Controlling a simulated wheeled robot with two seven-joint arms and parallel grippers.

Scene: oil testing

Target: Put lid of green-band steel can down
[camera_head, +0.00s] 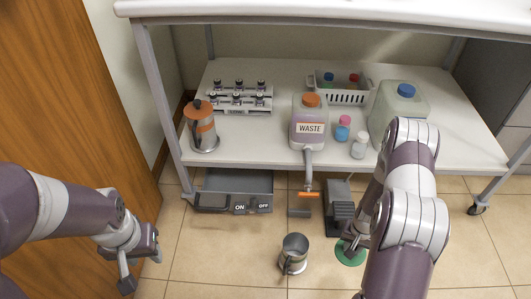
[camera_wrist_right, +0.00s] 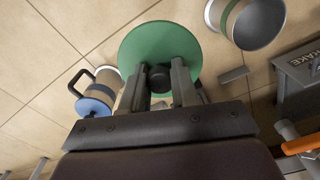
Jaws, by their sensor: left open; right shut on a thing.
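The green lid (camera_head: 350,257) is a round disc with a dark knob (camera_wrist_right: 158,78). My right gripper (camera_wrist_right: 158,86) is shut on that knob, and the lid also shows in the right wrist view (camera_wrist_right: 135,45). I cannot tell whether the lid touches the floor. The green-band steel can (camera_head: 293,255) stands open on the floor, left of the lid in the head view; it also shows in the right wrist view (camera_wrist_right: 222,14). My right arm hides most of its gripper in the head view. My left gripper (camera_head: 141,266) is open and empty at lower left.
A blue-lidded can (camera_wrist_right: 95,92) stands near the green lid in the right wrist view. A shelf (camera_head: 245,150) holds a waste bottle (camera_head: 309,115), an orange-lidded can (camera_head: 202,130) and other containers. A switch box (camera_head: 232,188) sits below. Floor between left gripper and steel can is clear.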

